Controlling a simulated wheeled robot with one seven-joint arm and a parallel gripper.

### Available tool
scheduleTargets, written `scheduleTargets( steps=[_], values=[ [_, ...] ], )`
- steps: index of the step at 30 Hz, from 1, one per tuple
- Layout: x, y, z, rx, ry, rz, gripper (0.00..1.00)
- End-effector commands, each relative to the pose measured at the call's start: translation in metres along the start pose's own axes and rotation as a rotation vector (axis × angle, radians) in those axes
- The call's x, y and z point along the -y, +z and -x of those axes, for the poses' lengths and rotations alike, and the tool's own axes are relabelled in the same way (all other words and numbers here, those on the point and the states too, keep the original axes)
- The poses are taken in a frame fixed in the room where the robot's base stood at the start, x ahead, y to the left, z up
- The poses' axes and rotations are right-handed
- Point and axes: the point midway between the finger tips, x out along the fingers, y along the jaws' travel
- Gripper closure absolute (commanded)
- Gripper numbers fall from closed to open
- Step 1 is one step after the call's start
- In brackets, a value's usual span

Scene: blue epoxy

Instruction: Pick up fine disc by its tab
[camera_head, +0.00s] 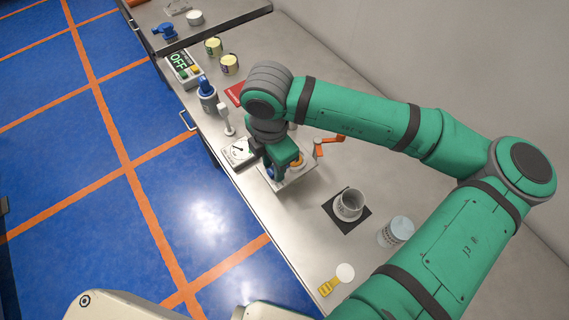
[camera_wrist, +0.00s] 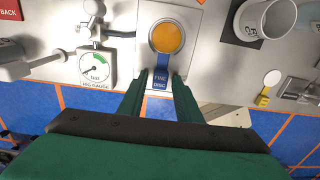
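The fine disc is an orange round disc (camera_wrist: 167,38) on a light square plate (camera_wrist: 187,22), with a blue tab labelled FINE DISC (camera_wrist: 160,77) pointing toward me in the wrist view. My gripper (camera_wrist: 162,78) is open, its two green fingers reaching to either side of the tab's end with a gap on each side. The tab lies between the fingertips in the picture; the height between them is hard to tell. In the head view my gripper (camera_head: 279,168) hides most of the disc; a bit of orange (camera_head: 297,161) shows beside it.
A gauge (camera_head: 238,152) stands left of the plate, with an orange crank (camera_head: 329,146) to its right. A white cup (camera_head: 348,204) on a black mat, a clear jar (camera_head: 397,231) and a white disc (camera_head: 345,272) with a yellow tab stand nearer. The bench's front edge is close.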

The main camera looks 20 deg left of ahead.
Motion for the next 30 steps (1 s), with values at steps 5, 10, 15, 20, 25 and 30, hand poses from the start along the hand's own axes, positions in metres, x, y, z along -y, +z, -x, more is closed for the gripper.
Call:
scheduleTargets(
  steps=[5, 10, 15, 20, 25, 30],
  values=[
    [0.0, 0.0, 0.0, 0.0, 0.0, 0.001, 0.97],
    [0.0, 0.0, 0.001, 0.0, 0.0, 0.0, 1.0],
    [0.0, 0.001, 0.005, 0.001, 0.001, -0.003, 1.0],
    [0.001, 0.002, 0.011, 0.0, 0.0, -0.004, 1.0],
    [0.001, 0.002, 0.016, 0.002, 0.0, -0.005, 1.0],
    [0.001, 0.002, 0.022, 0.001, 0.0, -0.005, 1.0]
  ],
)
